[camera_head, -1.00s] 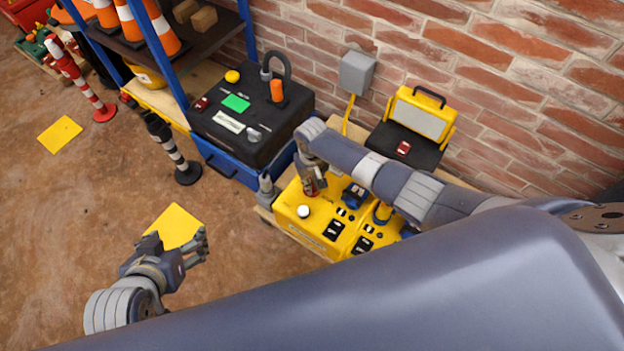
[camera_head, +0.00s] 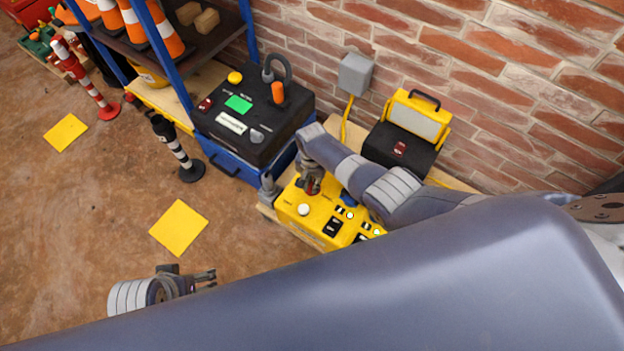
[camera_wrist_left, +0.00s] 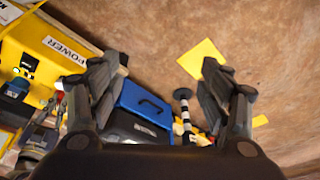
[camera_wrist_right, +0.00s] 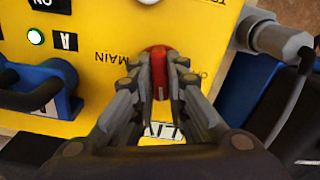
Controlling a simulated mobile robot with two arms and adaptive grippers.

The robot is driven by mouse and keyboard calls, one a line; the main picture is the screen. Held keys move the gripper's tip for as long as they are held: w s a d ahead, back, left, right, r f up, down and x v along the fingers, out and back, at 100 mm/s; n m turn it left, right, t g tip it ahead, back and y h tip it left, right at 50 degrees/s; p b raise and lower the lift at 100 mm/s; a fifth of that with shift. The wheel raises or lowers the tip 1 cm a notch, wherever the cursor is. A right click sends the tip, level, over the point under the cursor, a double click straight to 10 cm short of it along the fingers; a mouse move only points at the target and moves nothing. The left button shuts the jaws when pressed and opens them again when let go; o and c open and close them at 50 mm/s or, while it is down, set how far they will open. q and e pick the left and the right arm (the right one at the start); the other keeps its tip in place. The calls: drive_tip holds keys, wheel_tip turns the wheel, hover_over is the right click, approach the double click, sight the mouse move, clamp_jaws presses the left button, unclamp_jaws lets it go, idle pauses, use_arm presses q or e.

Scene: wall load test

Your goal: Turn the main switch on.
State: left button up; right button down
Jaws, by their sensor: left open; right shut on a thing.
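The yellow power box (camera_head: 318,215) stands on a low wooden board by the wall. The knob's white mark lies along the fingers. In the head view, my right gripper (camera_head: 311,185) is at the box's far left part. Small lamps on the box are lit, one green (camera_wrist_right: 35,37). My left gripper (camera_head: 205,279) is open and empty over the floor, left of the box; its fingers (camera_wrist_left: 165,82) are spread.
A black-topped blue box (camera_head: 250,125) with a padlock-like shackle stands behind left. A black and yellow case (camera_head: 402,143) and a grey wall box (camera_head: 356,73) are near the brick wall. A striped post (camera_head: 176,150) stands on the floor. Open floor lies left.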

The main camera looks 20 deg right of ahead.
use_arm(q)
drive_tip(key=shift+s+p+x, duration=0.1)
drive_tip(key=shift+p+x, duration=0.05)
drive_tip(key=shift+x, duration=0.5)
drive_tip(key=shift+s+p+x, duration=0.15)
drive_tip(key=shift+x, duration=0.55)
use_arm(e)
drive_tip(key=shift+m, duration=1.5)
use_arm(q)
drive_tip(key=shift+f, duration=0.15)
use_arm(e)
drive_tip(key=c, duration=1.6)
unclamp_jaws()
drive_tip(key=shift+r, duration=0.1)
wheel_tip(320, 180, up, 12)
